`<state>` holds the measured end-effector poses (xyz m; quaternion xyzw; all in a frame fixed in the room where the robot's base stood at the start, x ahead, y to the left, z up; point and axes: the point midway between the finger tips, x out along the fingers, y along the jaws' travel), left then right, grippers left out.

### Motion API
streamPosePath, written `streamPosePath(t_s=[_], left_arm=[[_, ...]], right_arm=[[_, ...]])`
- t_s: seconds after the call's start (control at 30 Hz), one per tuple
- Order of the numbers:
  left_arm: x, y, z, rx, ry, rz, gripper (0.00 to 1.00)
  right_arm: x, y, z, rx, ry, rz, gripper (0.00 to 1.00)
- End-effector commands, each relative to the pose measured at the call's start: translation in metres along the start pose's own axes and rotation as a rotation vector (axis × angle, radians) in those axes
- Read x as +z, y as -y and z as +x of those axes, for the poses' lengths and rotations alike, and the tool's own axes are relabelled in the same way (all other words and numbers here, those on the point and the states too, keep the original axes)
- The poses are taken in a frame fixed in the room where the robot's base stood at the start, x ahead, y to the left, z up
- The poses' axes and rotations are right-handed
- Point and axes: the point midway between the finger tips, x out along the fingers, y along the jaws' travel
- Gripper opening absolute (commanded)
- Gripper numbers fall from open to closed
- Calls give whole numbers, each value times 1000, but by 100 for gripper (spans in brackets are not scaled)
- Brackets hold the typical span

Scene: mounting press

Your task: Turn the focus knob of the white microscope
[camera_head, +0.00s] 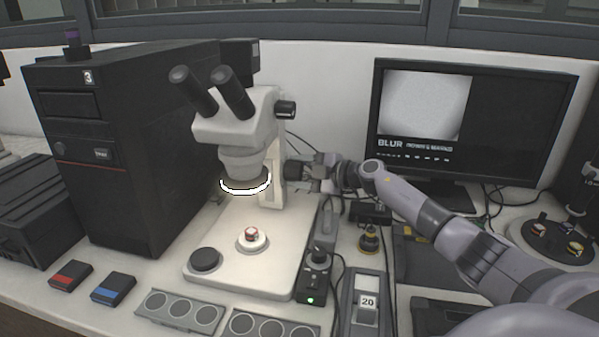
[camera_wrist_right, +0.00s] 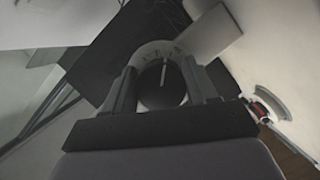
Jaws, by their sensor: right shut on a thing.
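The white microscope (camera_head: 236,135) stands left of centre in the head view, with dark eyepieces and a lit ring under its head. My right gripper (camera_head: 304,172) reaches in from the right to the side of the microscope's column. The focus knob (camera_wrist_right: 160,90) shows in the right wrist view as a round dark disc with a pale line, between the two fingers. My right gripper is shut on this knob, which is mostly hidden by the gripper in the head view. My left gripper is not in view.
A monitor (camera_head: 462,120) on the right shows a grainy grey picture and the word BLUR. A small red-and-white sample (camera_head: 252,234) sits on the microscope base. A control box (camera_head: 315,275) with a green light stands close to the base. A tall black cabinet (camera_head: 130,150) stands left.

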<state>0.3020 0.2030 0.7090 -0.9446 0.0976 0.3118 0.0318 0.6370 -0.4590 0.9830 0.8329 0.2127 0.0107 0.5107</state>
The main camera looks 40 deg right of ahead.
Motion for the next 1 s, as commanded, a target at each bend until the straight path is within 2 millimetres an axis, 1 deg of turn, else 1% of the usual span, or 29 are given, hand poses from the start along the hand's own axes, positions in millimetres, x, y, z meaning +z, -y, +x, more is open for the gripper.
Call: streamPosePath(t_s=[0.17, 0.37, 0.8, 1.0], left_arm=[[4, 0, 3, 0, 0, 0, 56], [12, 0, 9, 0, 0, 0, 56], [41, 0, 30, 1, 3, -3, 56], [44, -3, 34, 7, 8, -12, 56]], right_arm=[[1, 0, 0, 24, 3, -59, 27], [2, 1, 0, 71, 7, -184, 27], [1, -1, 0, 178, 15, -468, 27], [0, -2, -1, 203, 17, -541, 27]])
